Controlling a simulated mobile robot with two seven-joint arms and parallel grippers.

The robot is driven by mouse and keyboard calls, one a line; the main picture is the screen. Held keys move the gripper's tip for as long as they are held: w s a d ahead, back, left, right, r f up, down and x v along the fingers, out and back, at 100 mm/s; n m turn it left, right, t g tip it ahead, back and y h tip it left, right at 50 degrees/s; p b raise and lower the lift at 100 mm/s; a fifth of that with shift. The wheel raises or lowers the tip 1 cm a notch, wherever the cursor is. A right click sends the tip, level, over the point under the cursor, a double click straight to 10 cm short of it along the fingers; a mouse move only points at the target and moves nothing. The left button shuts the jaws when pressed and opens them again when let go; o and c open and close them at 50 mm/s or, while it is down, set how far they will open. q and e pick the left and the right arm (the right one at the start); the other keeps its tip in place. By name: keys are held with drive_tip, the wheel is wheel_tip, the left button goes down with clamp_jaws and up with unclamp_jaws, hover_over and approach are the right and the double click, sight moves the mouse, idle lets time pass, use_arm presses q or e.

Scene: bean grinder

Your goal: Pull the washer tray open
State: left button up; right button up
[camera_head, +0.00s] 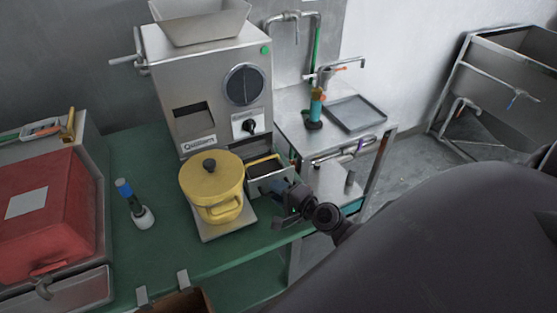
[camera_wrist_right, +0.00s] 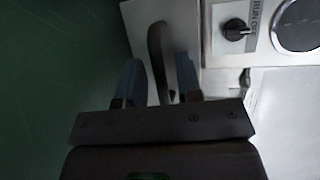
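The washer tray seems to be the metal box-shaped drawer (camera_head: 262,184) at the lower right of the steel grinder (camera_head: 200,85). Its open top shows a dark interior. My right gripper (camera_head: 276,186) is at the front of this drawer, with my dark arm coming in from the right. In the right wrist view, the open gripper (camera_wrist_right: 159,70) has blue fingertips on either side of a dark curved handle (camera_wrist_right: 157,45). Gaps show between the handle and both fingers. The pale drawer front (camera_wrist_right: 188,22) is behind the handle. My left gripper is out of view.
A yellow lidded pot (camera_head: 208,183) stands on a pale plate close left of the drawer. A blue-topped brush-like item (camera_head: 132,205) and a red box (camera_head: 45,215) are farther left. A metal side table (camera_head: 300,120) stands right.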

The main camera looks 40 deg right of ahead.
drive_tip(key=shift+o, duration=0.2)
drive_tip(key=b+v, duration=0.2)
drive_tip(key=v, duration=0.7)
drive_tip(key=shift+s+d+f, duration=0.1)
drive_tip(key=shift+s, duration=0.2)
drive_tip(key=shift+s+r+b, duration=0.25)
drive_tip(key=shift+s+b, duration=0.05)
drive_tip(key=shift+s, duration=0.3)
